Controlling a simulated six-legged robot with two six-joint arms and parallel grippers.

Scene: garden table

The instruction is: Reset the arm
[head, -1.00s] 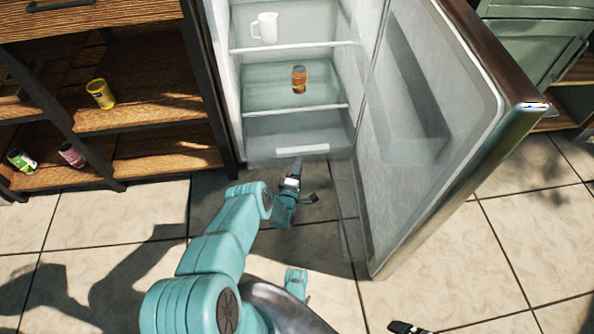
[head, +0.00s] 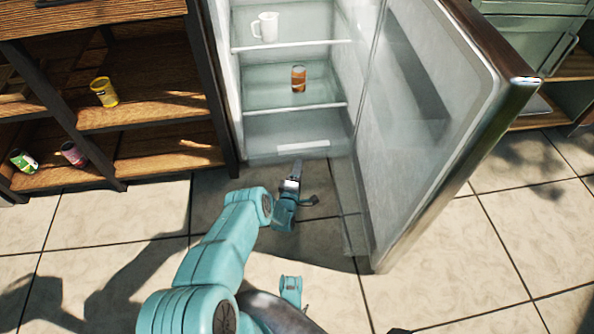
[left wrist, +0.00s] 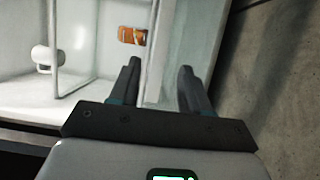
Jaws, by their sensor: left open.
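My left arm comes in from the bottom of the head view, and its left gripper (head: 297,177) is over the floor in front of the open fridge (head: 300,125). In the left wrist view the left gripper (left wrist: 160,80) has its two fingers apart with nothing held between them. An orange-brown can (head: 298,79) stands on the middle fridge shelf, and it also shows in the left wrist view (left wrist: 132,36). A white mug (head: 265,27) stands on the shelf above. At the bottom edge, only a small dark piece may be part of my right arm; the right gripper cannot be made out.
The fridge door (head: 450,140) stands open to the right.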

